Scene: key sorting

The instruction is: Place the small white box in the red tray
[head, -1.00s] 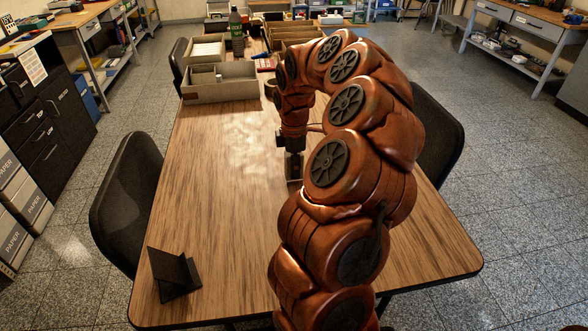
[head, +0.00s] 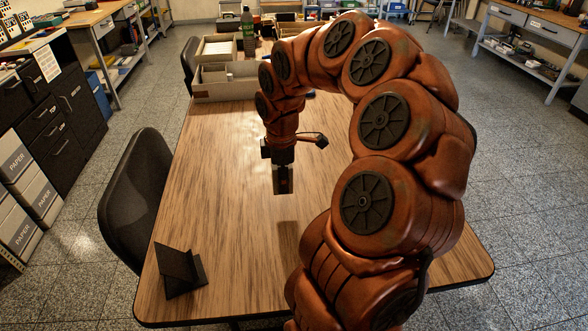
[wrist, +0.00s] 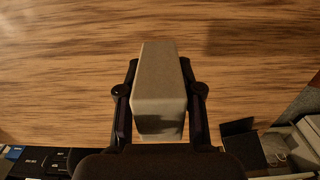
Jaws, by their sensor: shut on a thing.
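The small white box (wrist: 160,85), pale grey in this light, is between the two fingers of my gripper (wrist: 160,68) in the wrist view. The fingers press on its left and right sides. In the head view my gripper (head: 283,180) points down above the middle of the table, with a shadow on the wood apart from it. The box is hard to make out there. I cannot make out a red tray in either current view; my arm hides part of the table's far right.
The wooden table (head: 215,150) is mostly bare around my gripper. A black stand (head: 180,272) is at its front left. Open grey bins (head: 226,90) and a green bottle (head: 248,32) stand at the far end. A black chair (head: 135,190) is at the left edge.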

